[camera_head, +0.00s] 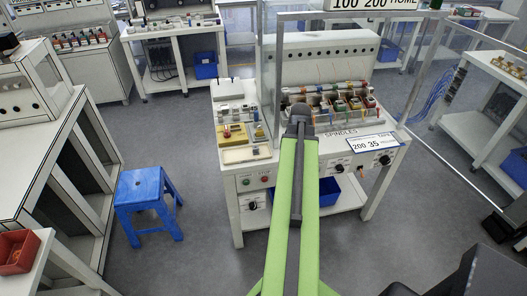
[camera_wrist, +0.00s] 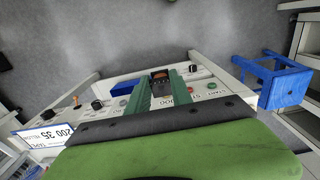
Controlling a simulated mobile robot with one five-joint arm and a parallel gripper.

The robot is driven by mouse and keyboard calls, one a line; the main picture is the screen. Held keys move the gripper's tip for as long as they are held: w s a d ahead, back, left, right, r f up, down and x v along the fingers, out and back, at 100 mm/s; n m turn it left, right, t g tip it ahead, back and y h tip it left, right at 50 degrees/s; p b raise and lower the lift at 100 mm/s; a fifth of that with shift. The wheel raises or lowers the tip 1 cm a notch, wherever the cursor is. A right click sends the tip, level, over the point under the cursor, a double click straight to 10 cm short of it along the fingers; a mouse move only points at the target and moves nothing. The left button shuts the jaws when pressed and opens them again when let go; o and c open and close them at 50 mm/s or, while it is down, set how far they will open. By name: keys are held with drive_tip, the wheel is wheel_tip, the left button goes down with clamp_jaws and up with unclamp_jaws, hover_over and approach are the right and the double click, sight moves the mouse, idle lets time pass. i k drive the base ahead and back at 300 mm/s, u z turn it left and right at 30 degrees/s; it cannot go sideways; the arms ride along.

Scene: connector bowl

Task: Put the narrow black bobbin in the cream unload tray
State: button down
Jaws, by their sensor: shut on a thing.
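In the head view the end of my green arm, with my gripper (camera_head: 299,117), is over the front middle of the winding machine. In the wrist view my gripper (camera_wrist: 160,82) has its two green fingers shut on a small dark piece, which looks like the black bobbin (camera_wrist: 160,75). The bobbin cannot be made out in the head view. The cream unload tray (camera_head: 245,154) lies at the front left of the machine top, left of my gripper. It looks empty.
A yellow block with a red part (camera_head: 232,133) sits just behind the tray. The spindle row with coloured bobbins (camera_head: 335,101) is right of my gripper. A label card (camera_head: 372,145) stands at the front right. A blue stool (camera_head: 148,198) is on the floor left.

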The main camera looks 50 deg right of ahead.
sight(240, 156)
drive_tip(key=u, duration=0.05)
drive_tip(key=i, duration=1)
drive_tip(key=z, duration=0.05)
